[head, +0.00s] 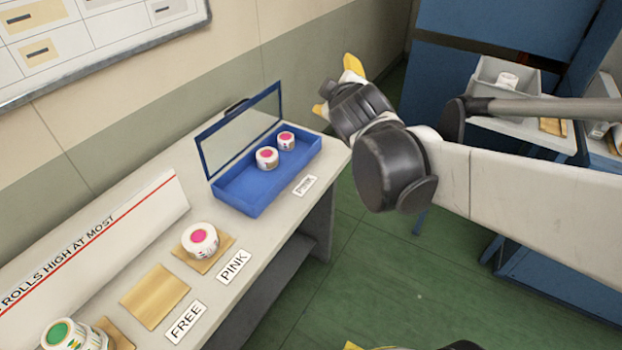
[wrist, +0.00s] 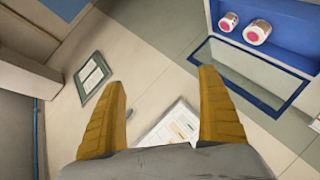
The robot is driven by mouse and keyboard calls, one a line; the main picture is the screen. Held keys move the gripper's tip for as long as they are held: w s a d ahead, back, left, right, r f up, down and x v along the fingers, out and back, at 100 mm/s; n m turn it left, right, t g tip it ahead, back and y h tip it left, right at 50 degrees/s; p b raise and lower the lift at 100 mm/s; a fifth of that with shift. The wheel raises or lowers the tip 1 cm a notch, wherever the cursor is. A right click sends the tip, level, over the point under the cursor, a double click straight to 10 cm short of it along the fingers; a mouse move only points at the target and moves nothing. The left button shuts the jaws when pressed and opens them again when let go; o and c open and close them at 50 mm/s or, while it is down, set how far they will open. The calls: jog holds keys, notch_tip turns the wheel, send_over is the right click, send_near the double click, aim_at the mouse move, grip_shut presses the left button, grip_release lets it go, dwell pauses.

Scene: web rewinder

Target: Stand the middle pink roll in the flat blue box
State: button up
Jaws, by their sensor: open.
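The flat blue box (head: 246,203) sits on the bench with its clear lid (head: 241,128) raised at the back. Two pink-centred rolls stand in it, one near the middle (head: 266,158) and one toward the right end (head: 286,140). Another pink-centred roll (head: 201,240) sits on a tan pad behind the PINK label. My gripper (head: 336,88) is beyond the box's right end, above bench height, with yellow fingers. In the wrist view the fingers (wrist: 164,110) are apart with nothing between them; the blue box (wrist: 283,38) and both its rolls show upside down at top right.
An empty tan pad (head: 155,296) lies behind the FREE label, and a green-centred roll (head: 65,336) is at the lower left. A white height board (head: 95,250) stands along the wall. A grey bin (head: 512,75) with a white roll is at the upper right.

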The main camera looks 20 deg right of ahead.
jog(key=s+a+f+m+g+y, duration=0.2)
jog(key=s+a+f+m+g, duration=0.1)
jog(key=s, duration=0.7)
jog(key=s+a+f+m+g+y, duration=0.2)
jog(key=s+a+f+m+g, duration=0.1)
jog(key=s+a+f, duration=0.4)
jog(key=s+f+m, duration=0.1)
jog(key=s+f, duration=0.2)
jog(key=shift+a+m+g+y, duration=0.3)
jog(key=shift+a+m+g, duration=0.1)
